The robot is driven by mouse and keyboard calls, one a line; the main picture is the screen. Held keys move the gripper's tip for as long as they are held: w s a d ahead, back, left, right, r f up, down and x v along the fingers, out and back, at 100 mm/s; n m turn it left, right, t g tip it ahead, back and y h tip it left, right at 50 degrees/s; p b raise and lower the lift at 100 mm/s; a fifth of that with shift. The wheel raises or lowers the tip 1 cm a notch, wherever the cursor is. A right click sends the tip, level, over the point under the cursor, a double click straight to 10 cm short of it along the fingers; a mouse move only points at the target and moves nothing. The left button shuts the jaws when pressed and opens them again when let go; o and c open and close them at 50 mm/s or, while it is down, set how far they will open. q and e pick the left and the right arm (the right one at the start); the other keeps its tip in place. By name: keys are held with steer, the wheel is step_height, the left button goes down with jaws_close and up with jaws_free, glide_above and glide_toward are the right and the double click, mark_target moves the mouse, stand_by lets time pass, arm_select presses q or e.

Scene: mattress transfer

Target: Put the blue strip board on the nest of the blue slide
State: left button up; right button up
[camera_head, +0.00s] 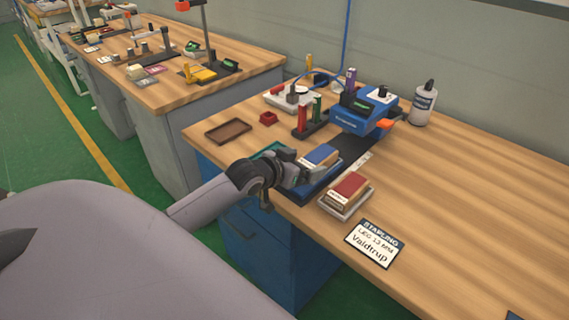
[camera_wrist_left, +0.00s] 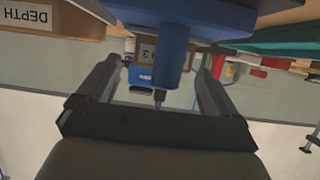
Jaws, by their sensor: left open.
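A block with a blue top and a wood-coloured side (camera_head: 319,155), which looks like the blue strip board, is just beyond my left gripper in the head view. A dark blue slide (camera_head: 318,192) lies under and beside it at the table's front edge; its nest is hidden, and I cannot tell how the block rests. My left gripper (camera_head: 303,173) is open at the slide's front. In the left wrist view a blue rounded part (camera_wrist_left: 174,50) shows between the open fingers (camera_wrist_left: 155,80); I cannot tell whether they touch it. My right gripper is out of view.
A red-topped block (camera_head: 350,186) on a pale tray stands right of the slide, near a stapling card (camera_head: 374,243). A blue machine (camera_head: 364,112) stands behind, with a white bottle (camera_head: 424,104). A brown tray (camera_head: 228,131) lies left. The table's right side is mostly clear.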

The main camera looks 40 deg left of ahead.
arm_select(q)
steer(key=d+v, duration=0.1)
steer(key=v, duration=1)
steer(key=s+d+f+g, duration=0.1)
steer(key=s+d+f, duration=0.6)
steer(key=f, duration=0.2)
steer(key=s+d+f+m+g+h, duration=0.1)
steer(key=s+d+f+g, duration=0.1)
steer(key=s+d+f, duration=0.5)
step_height(320, 180, down, 3)
steer(key=shift+s+d+f+p, duration=0.15)
steer(key=shift+s+f+p, duration=0.15)
steer(key=shift+s, duration=0.25)
